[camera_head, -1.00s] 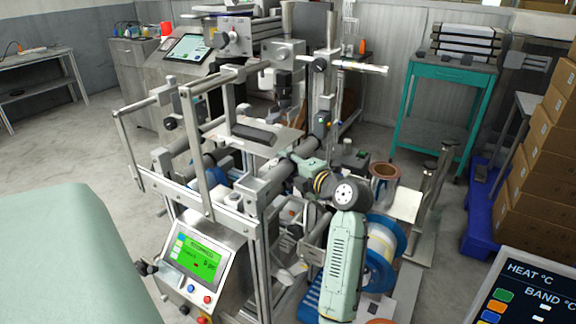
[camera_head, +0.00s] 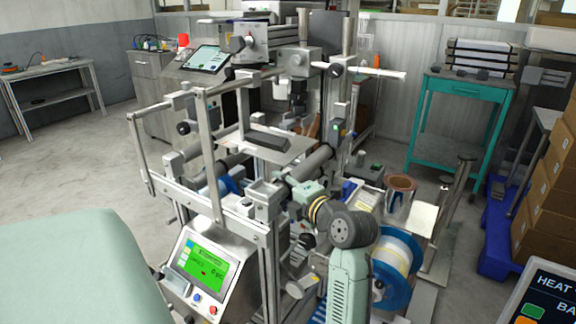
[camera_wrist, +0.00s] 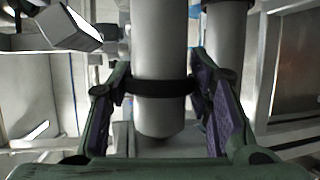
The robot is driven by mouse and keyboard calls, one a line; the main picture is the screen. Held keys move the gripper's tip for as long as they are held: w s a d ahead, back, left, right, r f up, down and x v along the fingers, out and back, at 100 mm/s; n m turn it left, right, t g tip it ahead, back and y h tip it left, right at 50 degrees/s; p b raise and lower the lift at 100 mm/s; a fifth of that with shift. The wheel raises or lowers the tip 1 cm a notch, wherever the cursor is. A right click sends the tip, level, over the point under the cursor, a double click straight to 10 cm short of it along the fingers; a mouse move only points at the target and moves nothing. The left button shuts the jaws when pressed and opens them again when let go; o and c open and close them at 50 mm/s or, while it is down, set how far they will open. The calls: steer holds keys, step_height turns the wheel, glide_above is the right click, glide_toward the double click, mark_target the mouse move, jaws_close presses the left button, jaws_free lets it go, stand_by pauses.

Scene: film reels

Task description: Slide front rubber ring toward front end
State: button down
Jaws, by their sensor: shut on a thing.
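In the wrist view a black rubber ring (camera_wrist: 160,87) goes around a pale grey roller (camera_wrist: 158,45), near its rounded end at the bottom. My gripper (camera_wrist: 161,88) is shut on this ring, with one finger on each side of the roller. Its purple pads show best on the right. In the head view my gripper (camera_head: 306,193) is at the grey rollers (camera_head: 313,163) of the machine. The ring itself cannot be made out there, as the gripper and machine parts cover it.
A second roller (camera_wrist: 225,42) runs parallel on the right in the wrist view. The machine's metal frame (camera_head: 210,150) and control screen (camera_head: 203,262) stand left of my arm. A blue-flanged reel (camera_head: 397,262) stands close on its right, with a copper-coloured roll (camera_head: 401,187) behind.

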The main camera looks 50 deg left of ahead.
steer(key=c, duration=0.8)
jaws_free()
steer(key=d, duration=0.4)
steer(key=d+r, duration=0.1)
steer(key=d, duration=0.3)
steer(key=s+d+r, duration=0.1)
steer(key=d, duration=0.2)
steer(key=shift+d+r, duration=0.1)
steer(key=shift+d, duration=0.3)
